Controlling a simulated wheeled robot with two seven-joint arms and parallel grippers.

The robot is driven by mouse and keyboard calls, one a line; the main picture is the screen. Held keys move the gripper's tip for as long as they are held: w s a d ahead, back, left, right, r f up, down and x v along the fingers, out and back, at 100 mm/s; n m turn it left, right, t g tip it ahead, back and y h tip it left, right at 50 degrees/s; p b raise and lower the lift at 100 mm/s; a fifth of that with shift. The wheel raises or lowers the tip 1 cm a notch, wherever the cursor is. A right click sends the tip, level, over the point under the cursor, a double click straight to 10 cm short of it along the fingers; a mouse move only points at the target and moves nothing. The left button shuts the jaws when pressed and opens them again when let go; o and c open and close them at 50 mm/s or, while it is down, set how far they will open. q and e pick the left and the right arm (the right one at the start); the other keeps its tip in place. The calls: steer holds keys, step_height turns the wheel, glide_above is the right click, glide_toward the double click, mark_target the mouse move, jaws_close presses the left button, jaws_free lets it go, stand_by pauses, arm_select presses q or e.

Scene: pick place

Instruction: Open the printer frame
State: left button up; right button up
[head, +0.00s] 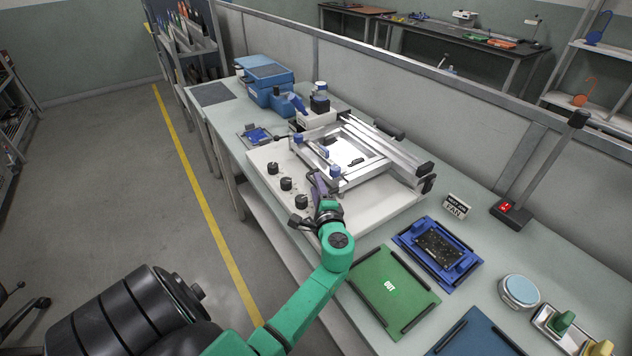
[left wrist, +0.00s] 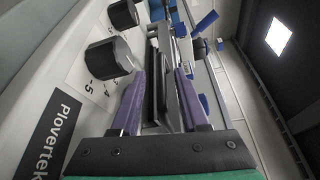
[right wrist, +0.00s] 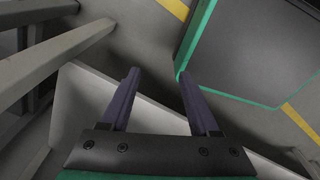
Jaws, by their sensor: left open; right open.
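The printer (head: 375,205) is a white base on the bench with black knobs along its left side. Its silver printer frame (head: 372,172) lies low over the base, with blue clamps on it. My left gripper (head: 318,180) is at the frame's near edge, beside the knobs. In the left wrist view, the purple fingers of my left gripper (left wrist: 160,76) are open on either side of a dark bar on the frame's edge (left wrist: 187,98). Contact cannot be told. My right gripper (right wrist: 158,74) is open and empty, and shows only in the right wrist view.
A green OUT mat (head: 378,300) and a blue tray (head: 408,246) with a circuit board lie right of the printer.

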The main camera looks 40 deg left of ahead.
arm_select(q)
steer(key=shift+w+a, duration=0.2)
steer(key=shift+a, duration=0.1)
jaws_close()
steer(key=shift+f, duration=0.15)
stand_by(1.1)
